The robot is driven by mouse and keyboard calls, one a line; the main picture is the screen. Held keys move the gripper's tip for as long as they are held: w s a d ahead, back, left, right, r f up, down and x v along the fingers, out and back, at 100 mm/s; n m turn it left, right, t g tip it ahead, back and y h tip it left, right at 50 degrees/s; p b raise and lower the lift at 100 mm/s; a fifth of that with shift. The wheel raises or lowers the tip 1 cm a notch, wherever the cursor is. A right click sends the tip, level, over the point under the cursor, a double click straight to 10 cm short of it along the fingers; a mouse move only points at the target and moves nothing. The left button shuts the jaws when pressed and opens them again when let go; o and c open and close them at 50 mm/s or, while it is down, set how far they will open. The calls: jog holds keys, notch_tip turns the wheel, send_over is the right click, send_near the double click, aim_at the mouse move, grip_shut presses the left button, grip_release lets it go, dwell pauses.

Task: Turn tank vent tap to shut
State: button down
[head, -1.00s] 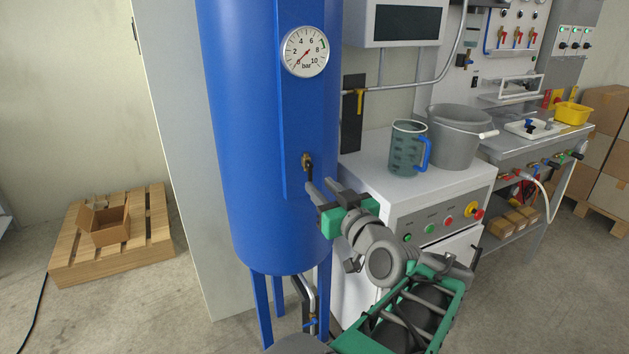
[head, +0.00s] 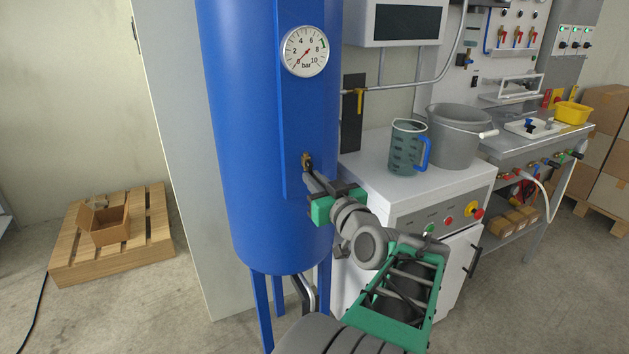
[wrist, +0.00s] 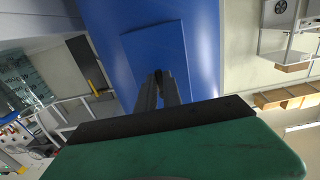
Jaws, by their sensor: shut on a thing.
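The blue tank (head: 240,200) stands upright in the middle of the head view. Its vent tap (head: 306,160) is a small brass fitting on the raised blue strip on the tank's front, below the gauge. My gripper (head: 313,180) is at the tap and shut on its dark handle, which the fingers mostly hide. In the wrist view my two fingers (wrist: 159,90) meet around a small dark part of the tap handle (wrist: 158,73) in front of the blue plate. The handle's exact angle cannot be told.
A pressure gauge (head: 305,52) sits above the tap, its needle low. A white cabinet (head: 450,195) right of the tank carries a measuring jug (head: 405,148) and a grey bucket (head: 455,137). A pallet (head: 150,230) with an open box lies left.

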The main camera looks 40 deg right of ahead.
jog(key=shift+a+m, duration=0.1)
jog(key=shift+m, duration=0.3)
jog(key=m+p, duration=0.2)
jog(key=m, duration=0.1)
jog(key=shift+w+a+r+m, duration=0.15)
jog(key=shift+a+m, duration=0.15)
jog(key=shift+a, duration=0.1)
jog(key=m+p, duration=0.2)
jog(key=m, duration=0.1)
jog(key=m+p, duration=0.1)
jog(key=shift+w+a+r+m, duration=0.15)
jog(key=shift+a+r+m, duration=0.15)
jog(key=shift+a+r, duration=0.1)
jog(key=m+p, duration=0.3)
jog(key=r+m+p, duration=0.1)
jog(key=m+p, duration=0.1)
jog(key=shift+a, duration=0.3)
jog(key=m+p, duration=0.3)
jog(key=shift+w+r+m, duration=0.1)
jog(key=shift+r+m, duration=0.15)
jog(key=shift+m, duration=0.15)
jog(key=shift+a, duration=0.1)
jog(key=c, duration=1.5)
grip_release()
